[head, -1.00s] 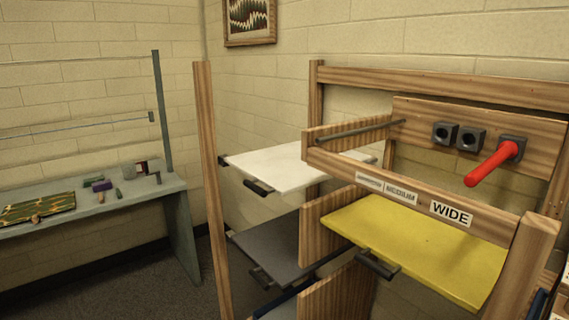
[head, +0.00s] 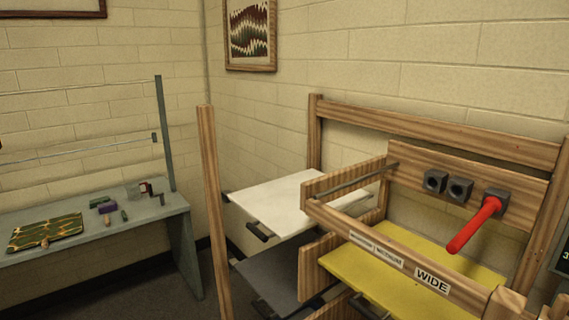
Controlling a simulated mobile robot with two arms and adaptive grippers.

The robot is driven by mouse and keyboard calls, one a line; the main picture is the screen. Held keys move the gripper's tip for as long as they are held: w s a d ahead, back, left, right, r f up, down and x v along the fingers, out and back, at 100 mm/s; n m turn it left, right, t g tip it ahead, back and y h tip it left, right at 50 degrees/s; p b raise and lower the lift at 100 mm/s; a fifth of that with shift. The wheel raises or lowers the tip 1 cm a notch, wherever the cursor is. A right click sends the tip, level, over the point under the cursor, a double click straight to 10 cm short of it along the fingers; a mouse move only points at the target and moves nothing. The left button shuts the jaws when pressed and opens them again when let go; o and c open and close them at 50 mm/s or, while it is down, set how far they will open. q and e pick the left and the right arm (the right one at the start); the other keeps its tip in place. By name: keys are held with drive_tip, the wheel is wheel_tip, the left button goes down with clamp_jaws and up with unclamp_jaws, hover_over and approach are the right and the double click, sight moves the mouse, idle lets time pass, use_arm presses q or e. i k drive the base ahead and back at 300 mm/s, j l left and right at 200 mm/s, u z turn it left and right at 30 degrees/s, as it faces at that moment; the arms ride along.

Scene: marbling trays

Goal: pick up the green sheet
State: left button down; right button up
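No plain green sheet shows in the head view. A flat piece with a green and orange-brown marbled pattern (head: 46,232) lies on the grey bench at the left; I cannot tell whether it is the green sheet. A small light brown object lies at its front edge. Neither of my grippers is in view.
A wooden rack (head: 209,190) fills the right side, with a white sheet or board (head: 275,203), a grey one (head: 272,277) and a yellow one (head: 400,284). A red rod (head: 473,226) juts out from it. Small items stand on the grey bench (head: 150,216).

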sight(41, 232)
drive_tip(key=u, duration=1.5)
drive_tip(key=i+j+u, duration=0.4)
drive_tip(key=i, duration=0.4)
drive_tip(key=i+u, duration=0.4)
drive_tip(key=i, duration=0.35)
drive_tip(key=i+z, duration=0.25)
drive_tip(key=i, duration=0.2)
drive_tip(key=i+j+z, duration=0.2)
drive_tip(key=i, duration=0.2)
drive_tip(key=i+j+z, duration=0.25)
drive_tip(key=i, duration=0.2)
